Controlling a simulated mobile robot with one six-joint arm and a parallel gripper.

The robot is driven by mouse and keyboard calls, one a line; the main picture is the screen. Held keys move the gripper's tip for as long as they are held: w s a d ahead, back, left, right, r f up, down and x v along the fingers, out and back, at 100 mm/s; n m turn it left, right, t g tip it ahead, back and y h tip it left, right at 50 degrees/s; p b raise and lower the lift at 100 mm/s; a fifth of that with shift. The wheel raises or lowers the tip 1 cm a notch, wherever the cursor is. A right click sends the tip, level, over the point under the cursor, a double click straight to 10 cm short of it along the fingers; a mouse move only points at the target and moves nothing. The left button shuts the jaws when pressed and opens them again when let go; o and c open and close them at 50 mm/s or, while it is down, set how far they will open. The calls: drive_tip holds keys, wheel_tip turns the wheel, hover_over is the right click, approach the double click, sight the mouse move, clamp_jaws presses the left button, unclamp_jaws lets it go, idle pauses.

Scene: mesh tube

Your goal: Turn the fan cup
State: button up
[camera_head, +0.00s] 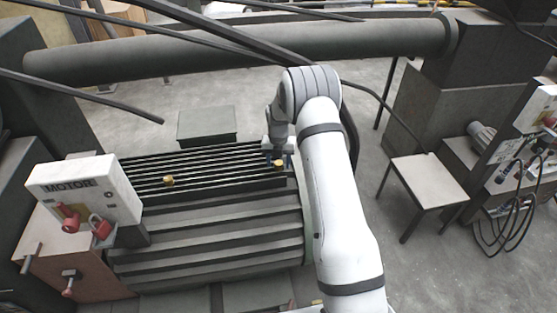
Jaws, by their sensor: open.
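A small brass cup-like piece (278,164) sits on the ribbed top of the motor (205,238), near its right end. A second brass piece (168,181) sits on the ribs further left. I cannot tell which one is the fan cup. My gripper (278,157) is at the right brass piece, pointing down, with its fingers open. My arm and gripper body partly cover this spot, and I cannot tell whether the fingers touch the piece.
A white box marked MOTOR (84,190), with red padlock-like parts, stands at the left. A thick grey pipe (240,47) crosses the back. A small table (430,180) and a panel with cables stand right. Black bars cross above.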

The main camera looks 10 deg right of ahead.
drive_tip(key=shift+f, duration=0.15)
drive_tip(key=shift+c, duration=0.5)
drive_tip(key=c, duration=0.9)
drive_tip(key=shift+m+b, duration=0.3)
drive_tip(key=shift+b, duration=0.2)
